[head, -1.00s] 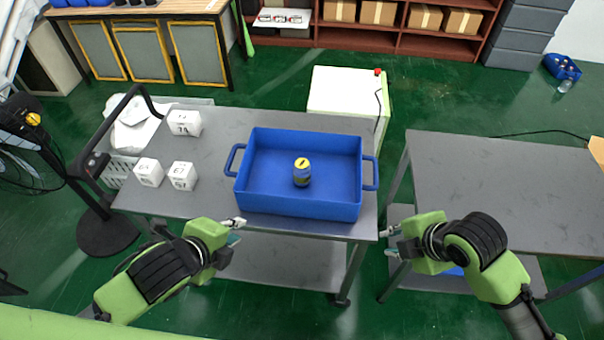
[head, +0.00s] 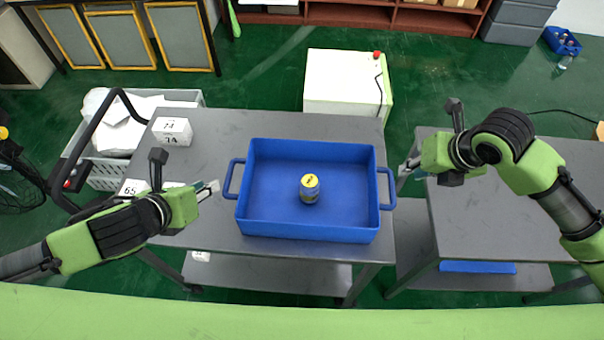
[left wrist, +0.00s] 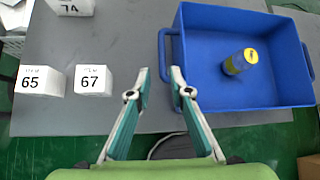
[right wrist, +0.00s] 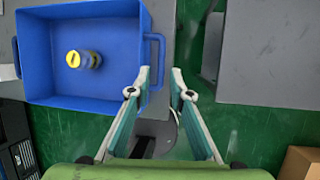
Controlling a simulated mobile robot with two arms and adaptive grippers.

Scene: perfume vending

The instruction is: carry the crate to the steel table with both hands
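The blue crate (head: 270,232) stands on the steel table (head: 225,140), with a handle at each short end. A small grey jar with a yellow lid (head: 310,188) stands inside it. My left gripper (head: 214,187) is open and empty just left of the crate's left handle (head: 233,178); in the left wrist view the crate handle (left wrist: 165,55) lies ahead of the fingers (left wrist: 160,82).
White numbered blocks (head: 172,131) stand at the table's left side. A second steel table (head: 480,220) is at the right, across a gap. A white cabinet (head: 340,75) stands behind the table, and a grey basket (head: 105,175) is at the left.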

